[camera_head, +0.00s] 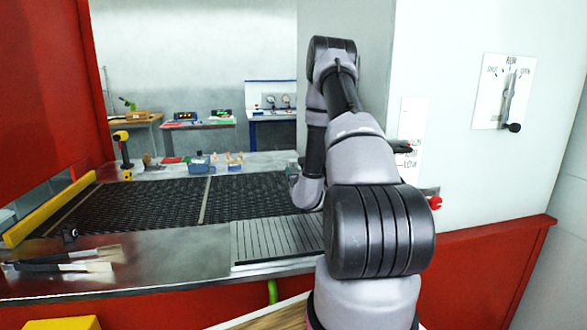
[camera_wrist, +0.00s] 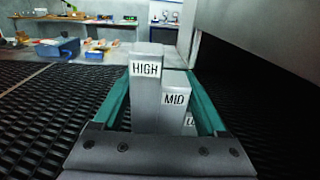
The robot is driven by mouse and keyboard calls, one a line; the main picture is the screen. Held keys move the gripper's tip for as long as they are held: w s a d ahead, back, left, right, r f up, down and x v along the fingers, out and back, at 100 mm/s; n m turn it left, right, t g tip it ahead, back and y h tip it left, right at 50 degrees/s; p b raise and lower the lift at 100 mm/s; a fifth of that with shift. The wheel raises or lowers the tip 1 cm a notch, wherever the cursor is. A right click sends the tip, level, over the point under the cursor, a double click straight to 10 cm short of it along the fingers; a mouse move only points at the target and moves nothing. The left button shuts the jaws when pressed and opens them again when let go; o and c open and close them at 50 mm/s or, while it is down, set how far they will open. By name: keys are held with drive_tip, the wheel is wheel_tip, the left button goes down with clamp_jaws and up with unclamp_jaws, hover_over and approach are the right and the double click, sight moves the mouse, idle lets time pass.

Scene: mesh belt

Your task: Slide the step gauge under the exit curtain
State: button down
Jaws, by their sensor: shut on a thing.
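The step gauge (camera_wrist: 147,98) is a grey stepped block with steps labelled HIGH, MID and a partly hidden lowest one. In the wrist view it stands upright between the teal fingers of my gripper (camera_wrist: 162,92), which is shut on it. The black mesh belt (camera_wrist: 50,105) lies below and around it; whether the gauge touches the belt I cannot tell. To the right, a pale housing panel (camera_wrist: 270,65) hangs over the belt with a dark gap below it. I cannot make out the exit curtain clearly.
The mesh belt (camera_head: 140,205) shows left of my arm, with a slatted metal plate (camera_head: 270,241) at its near side. Brushes (camera_head: 65,262) lie on the left ledge. A blue box (camera_head: 201,166) and small items stand on the far ledge. A lever panel (camera_head: 503,92) is at right.

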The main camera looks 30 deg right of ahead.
drive_tip(key=shift+s+d+f, duration=0.1)
drive_tip(key=shift+d+f, duration=0.4)
drive_tip(key=shift+f, duration=0.05)
drive_tip(key=shift+d, duration=0.3)
drive_tip(key=s+d, duration=0.2)
drive_tip(key=d, duration=0.5)
drive_tip(key=shift+f, duration=0.2)
unclamp_jaws()
